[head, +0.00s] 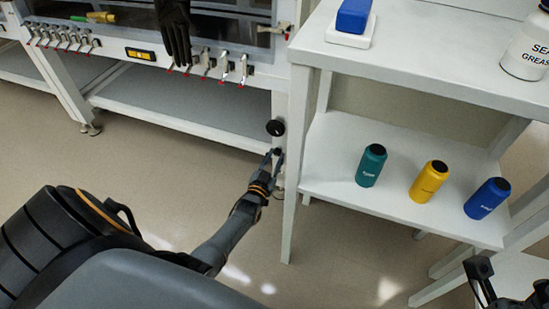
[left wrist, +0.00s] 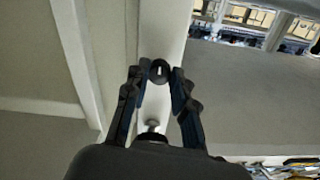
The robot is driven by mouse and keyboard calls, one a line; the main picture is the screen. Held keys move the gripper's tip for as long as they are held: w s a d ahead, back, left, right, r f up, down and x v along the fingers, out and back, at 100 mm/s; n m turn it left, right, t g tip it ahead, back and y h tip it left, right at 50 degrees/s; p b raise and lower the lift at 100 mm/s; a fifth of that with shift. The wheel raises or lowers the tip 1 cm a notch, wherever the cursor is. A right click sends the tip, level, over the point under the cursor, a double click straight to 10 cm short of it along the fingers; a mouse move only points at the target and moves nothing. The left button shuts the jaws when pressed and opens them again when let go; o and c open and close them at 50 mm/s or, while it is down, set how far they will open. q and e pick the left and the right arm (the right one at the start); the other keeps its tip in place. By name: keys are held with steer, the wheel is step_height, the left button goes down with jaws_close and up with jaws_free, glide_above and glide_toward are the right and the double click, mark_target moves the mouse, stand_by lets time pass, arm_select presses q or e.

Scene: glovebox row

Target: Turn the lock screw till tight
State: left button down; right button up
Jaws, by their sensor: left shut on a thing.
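The lock screw (left wrist: 160,71), a small dark round head with a white mark, sits between my left fingertips in the left wrist view. It is on the white leg of the glovebox stand. My left gripper (head: 273,154) reaches the leg in the head view and is shut on the screw. The fingers hide most of the screw there. A round black knob (head: 275,127) shows just above the fingertips. Part of my right gripper (head: 479,268) shows at the lower right edge of the head view; its jaw state is unclear.
A white shelf unit (head: 322,165) stands close right of the leg. It holds teal (head: 371,166), yellow (head: 428,182) and blue (head: 487,199) bottles. The glovebox (head: 140,52) has a hanging black glove (head: 176,32) and several small clamps.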

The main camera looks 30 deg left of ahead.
arm_select(q)
steer(key=shift+f+m, duration=0.1)
steer(key=shift+m, duration=0.4)
steer(key=c, duration=1.1)
jaws_free()
steer(key=v, duration=1.2)
steer(key=shift+d, duration=0.1)
